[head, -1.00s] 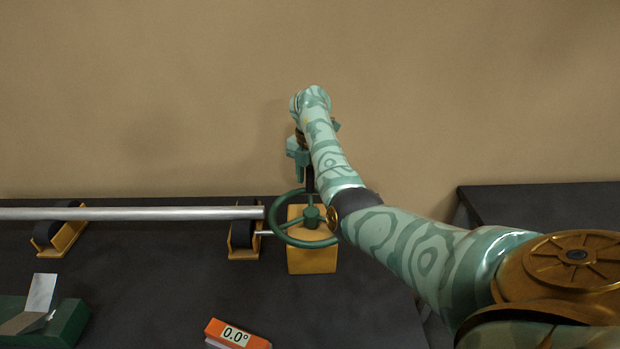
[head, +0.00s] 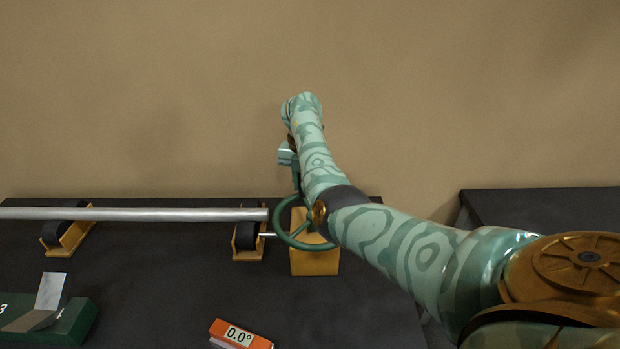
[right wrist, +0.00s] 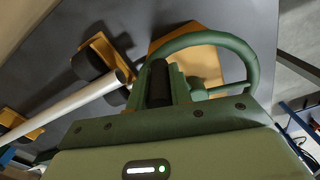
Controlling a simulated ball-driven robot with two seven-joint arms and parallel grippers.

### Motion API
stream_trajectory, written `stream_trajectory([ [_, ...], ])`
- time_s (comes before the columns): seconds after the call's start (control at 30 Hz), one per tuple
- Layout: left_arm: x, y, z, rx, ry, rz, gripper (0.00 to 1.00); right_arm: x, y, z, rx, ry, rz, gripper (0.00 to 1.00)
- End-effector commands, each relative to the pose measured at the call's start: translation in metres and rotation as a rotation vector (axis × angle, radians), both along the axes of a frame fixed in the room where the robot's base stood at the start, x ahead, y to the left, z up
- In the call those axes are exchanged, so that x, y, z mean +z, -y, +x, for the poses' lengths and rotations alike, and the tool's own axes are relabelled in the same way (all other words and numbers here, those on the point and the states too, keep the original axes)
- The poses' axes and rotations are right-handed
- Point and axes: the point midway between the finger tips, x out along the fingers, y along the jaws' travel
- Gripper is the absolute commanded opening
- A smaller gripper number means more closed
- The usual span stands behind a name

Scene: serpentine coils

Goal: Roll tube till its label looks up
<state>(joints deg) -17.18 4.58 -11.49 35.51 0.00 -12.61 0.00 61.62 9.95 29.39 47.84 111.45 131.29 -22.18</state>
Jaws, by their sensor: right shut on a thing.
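The silver tube (head: 150,214) lies level across two roller stands, one at the left (head: 68,238) and one at the right (head: 247,241). No label shows on its visible side. A green handwheel (head: 281,232) stands on a yellow block (head: 315,262) by the tube's right end, partly hidden by my right arm. My right gripper (head: 296,178) is above the wheel's rim. In the right wrist view it is shut on the wheel's dark handle (right wrist: 160,83); the tube's open end (right wrist: 122,76) shows beside it. My left gripper is not in view.
An orange box with a display reading 0.0° (head: 239,336) lies at the front of the dark table (head: 165,290). A green block with a bent metal plate (head: 75,322) stands at the front left. Another dark surface (head: 540,203) is at the right.

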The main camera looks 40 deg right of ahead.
Motion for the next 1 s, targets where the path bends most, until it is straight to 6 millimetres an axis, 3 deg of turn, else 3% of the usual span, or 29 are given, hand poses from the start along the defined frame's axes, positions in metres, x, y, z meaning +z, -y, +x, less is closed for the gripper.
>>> stream_trajectory([
  [0.5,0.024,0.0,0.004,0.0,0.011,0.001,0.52,0.002,-0.027,0.006,0.318,0.001,0.001,0.0],
  [1.0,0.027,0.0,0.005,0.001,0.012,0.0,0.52,0.0,-0.031,0.006,0.37,0.001,0.0,0.0],
])
